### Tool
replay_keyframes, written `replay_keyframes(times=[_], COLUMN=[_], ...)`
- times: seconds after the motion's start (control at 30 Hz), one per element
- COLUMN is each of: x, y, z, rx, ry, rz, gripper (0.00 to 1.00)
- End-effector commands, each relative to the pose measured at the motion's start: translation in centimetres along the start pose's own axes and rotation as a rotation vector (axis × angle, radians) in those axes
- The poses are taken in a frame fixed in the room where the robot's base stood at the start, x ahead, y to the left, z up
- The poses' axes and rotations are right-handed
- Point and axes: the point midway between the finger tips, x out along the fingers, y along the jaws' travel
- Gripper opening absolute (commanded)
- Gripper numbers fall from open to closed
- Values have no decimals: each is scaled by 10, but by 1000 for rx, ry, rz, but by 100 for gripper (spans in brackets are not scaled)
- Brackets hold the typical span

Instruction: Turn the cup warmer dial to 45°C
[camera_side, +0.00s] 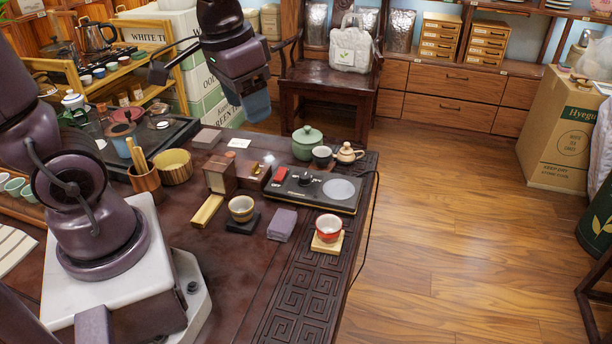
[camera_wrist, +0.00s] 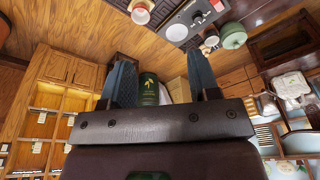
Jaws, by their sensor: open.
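The cup warmer (camera_side: 318,204) is a flat black box on the right part of the dark tea table, with a round silver plate, a red switch (camera_side: 280,174) and a black dial (camera_side: 305,179). Its markings are too small to read. The warmer also shows upside down at the top of the wrist view (camera_wrist: 195,20), with its plate (camera_wrist: 177,33). My gripper (camera_side: 257,108) is raised in the air, up and left of the warmer in the side view, apart from it. Its two blue fingers are spread and empty in the wrist view (camera_wrist: 160,62).
A wooden box (camera_side: 220,174) stands nearby.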

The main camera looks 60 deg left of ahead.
Motion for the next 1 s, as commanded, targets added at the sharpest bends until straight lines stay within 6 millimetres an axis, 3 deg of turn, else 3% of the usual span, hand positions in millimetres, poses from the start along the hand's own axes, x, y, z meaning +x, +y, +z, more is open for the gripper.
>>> replay_keyframes(times=[0.3, 0.5, 0.6, 0.73, 1.0], x=[89, 154, 176, 175, 188], y=[-50, -81, -92, -98, -98], z=[-66, -95, -109, -134, -131], rx=[98, 244, 340, 491, 570], ry=[-206, -264, -261, -200, -198], rz=[18, 60, 76, 64, 72], gripper=[56, 56, 56, 56, 56])
